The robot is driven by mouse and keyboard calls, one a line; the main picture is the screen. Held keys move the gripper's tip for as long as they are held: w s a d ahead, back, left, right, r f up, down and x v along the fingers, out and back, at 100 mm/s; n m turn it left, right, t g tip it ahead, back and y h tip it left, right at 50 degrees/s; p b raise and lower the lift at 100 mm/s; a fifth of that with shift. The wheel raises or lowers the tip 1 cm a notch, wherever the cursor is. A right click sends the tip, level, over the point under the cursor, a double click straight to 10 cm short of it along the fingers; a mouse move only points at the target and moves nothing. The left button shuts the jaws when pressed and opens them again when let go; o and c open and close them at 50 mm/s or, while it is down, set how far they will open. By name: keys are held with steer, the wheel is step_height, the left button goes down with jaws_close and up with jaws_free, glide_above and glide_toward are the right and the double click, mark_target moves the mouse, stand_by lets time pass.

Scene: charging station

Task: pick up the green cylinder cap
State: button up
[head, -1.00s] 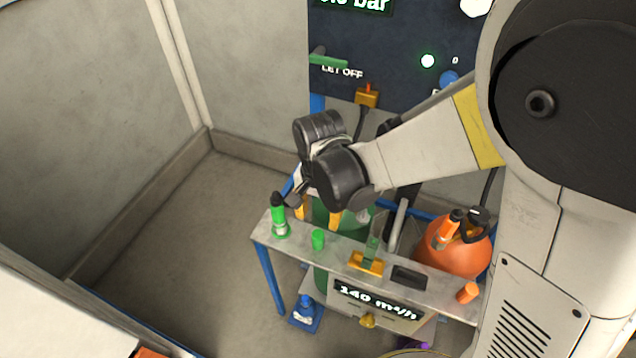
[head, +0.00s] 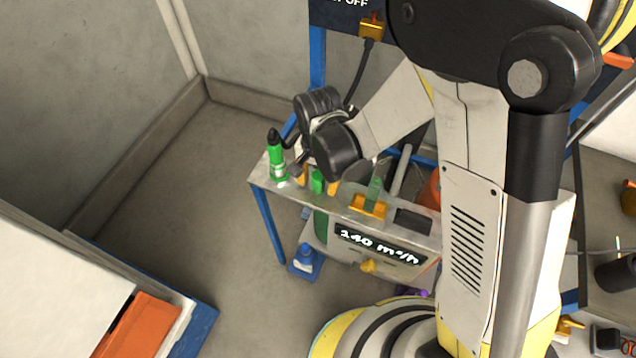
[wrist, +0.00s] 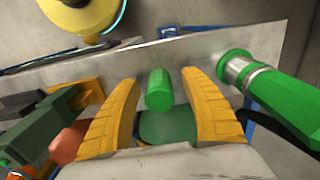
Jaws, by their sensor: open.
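The green cylinder cap (head: 317,182) stands on the narrow grey shelf (head: 341,198), in its left part. In the wrist view the cap (wrist: 159,91) shows between the two yellow fingers of my gripper (wrist: 159,80), with a gap on each side. My gripper (head: 317,178) is open and empty, close around the cap in the head view. I cannot tell exactly how far down the fingertips reach beside it.
A green bottle-like tool with a black tip (head: 276,158) stands just left of the cap. An orange holder with a green piece (head: 369,205) and a black block (head: 412,221) are to the right.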

mark_target(318, 175)
steer(key=shift+r, duration=0.1)
steer(key=c, duration=1)
steer(key=shift+c, duration=0.2)
step_height(318, 175, up, 10)
steer(key=p, duration=0.4)
